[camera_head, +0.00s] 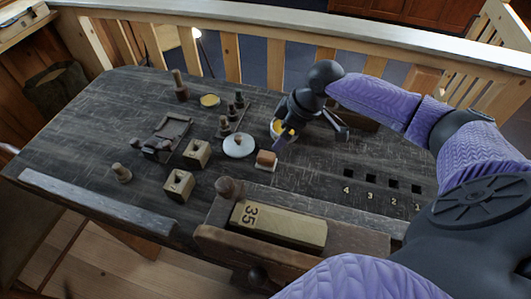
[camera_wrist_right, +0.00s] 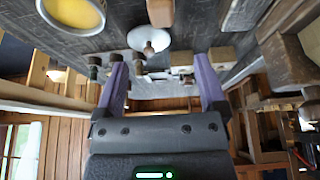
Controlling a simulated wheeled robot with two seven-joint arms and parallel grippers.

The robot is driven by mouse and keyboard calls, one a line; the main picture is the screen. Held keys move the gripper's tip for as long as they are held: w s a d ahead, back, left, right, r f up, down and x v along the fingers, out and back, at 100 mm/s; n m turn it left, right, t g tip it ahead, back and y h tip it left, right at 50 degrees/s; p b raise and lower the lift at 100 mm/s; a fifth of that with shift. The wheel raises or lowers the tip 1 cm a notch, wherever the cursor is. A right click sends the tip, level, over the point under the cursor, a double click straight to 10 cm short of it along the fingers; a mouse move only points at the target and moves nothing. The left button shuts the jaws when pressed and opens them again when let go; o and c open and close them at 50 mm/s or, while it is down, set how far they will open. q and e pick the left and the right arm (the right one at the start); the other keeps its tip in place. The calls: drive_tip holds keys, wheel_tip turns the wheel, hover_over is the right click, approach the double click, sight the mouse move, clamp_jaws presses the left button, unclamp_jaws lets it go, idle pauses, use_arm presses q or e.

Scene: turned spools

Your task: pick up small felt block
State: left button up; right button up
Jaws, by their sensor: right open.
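The small felt block appears to be the reddish-brown block with a pale lower layer (camera_head: 266,158), lying on the dark bench just right of a white round lid in the head view. My right gripper (camera_head: 311,134) is above the bench, up and to the right of the block. Its two purple fingers are apart with nothing between them in the wrist view (camera_wrist_right: 160,64). My left gripper is not in view.
The white knobbed lid (camera_head: 238,145) is close beside the block. A yellow-filled tin (camera_head: 277,128) stands near my right gripper's finger. Two pale holed blocks (camera_head: 197,153) are farther left. A large block marked 35 (camera_head: 280,224) lies in front. Numbered square holes (camera_head: 370,178) are at right.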

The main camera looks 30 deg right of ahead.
sight(267, 155)
drive_tip(key=b+x, duration=0.1)
drive_tip(key=x, duration=0.3)
drive_tip(key=b+x, duration=0.2)
drive_tip(key=x, duration=0.1)
drive_tip(key=b+x, duration=0.1)
drive_tip(key=x, duration=0.3)
drive_tip(key=shift+s+f+b, duration=0.25)
drive_tip(key=shift+f+b, duration=0.05)
drive_tip(key=shift+f, duration=0.1)
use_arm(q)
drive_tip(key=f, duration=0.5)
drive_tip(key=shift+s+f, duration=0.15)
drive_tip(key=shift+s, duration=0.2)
use_arm(e)
drive_tip(key=shift+r, duration=0.1)
